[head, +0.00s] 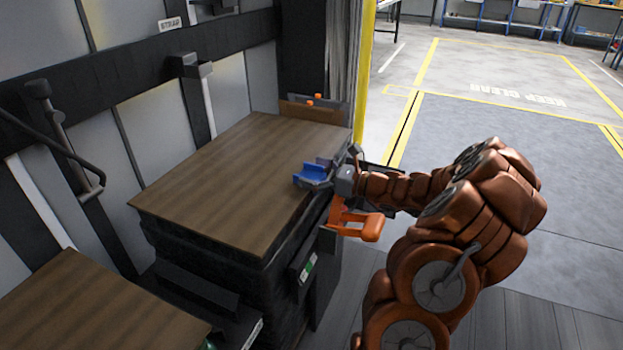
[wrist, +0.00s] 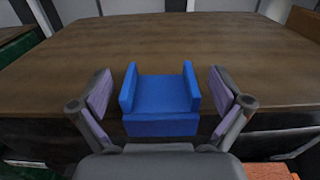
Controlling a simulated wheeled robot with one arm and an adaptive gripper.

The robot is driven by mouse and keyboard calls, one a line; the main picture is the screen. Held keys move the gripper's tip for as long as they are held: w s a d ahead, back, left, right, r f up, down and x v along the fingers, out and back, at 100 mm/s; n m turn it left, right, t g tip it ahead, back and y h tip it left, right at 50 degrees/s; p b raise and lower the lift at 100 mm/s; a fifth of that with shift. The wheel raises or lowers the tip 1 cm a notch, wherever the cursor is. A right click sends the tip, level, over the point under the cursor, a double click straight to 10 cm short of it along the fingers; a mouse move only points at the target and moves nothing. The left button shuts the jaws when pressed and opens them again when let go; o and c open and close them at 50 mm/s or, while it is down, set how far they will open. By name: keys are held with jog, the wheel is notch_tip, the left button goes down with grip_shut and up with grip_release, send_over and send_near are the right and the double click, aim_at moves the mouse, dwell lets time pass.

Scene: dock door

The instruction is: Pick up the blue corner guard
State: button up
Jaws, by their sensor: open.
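The blue corner guard (head: 312,175) sits at the right edge of a wooden-topped stack (head: 230,165) in the head view. In the wrist view the blue corner guard (wrist: 160,97) is a channel shape with two raised side walls and a front face hanging over the board's near edge. My gripper (wrist: 165,105) is open, with one finger on each side of the guard. A gap shows between each finger pad and the guard. In the head view my gripper (head: 335,172) is at the stack's edge, partly hiding the guard.
An orange handle-like part (head: 357,222) is below my gripper at the stack's side. A second wooden top (head: 100,310) is at the lower left. A wall with a black rail (head: 130,65) stands behind the stack. The floor at the right (head: 500,130) is clear.

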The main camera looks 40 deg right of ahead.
jog(key=c, duration=1.2)
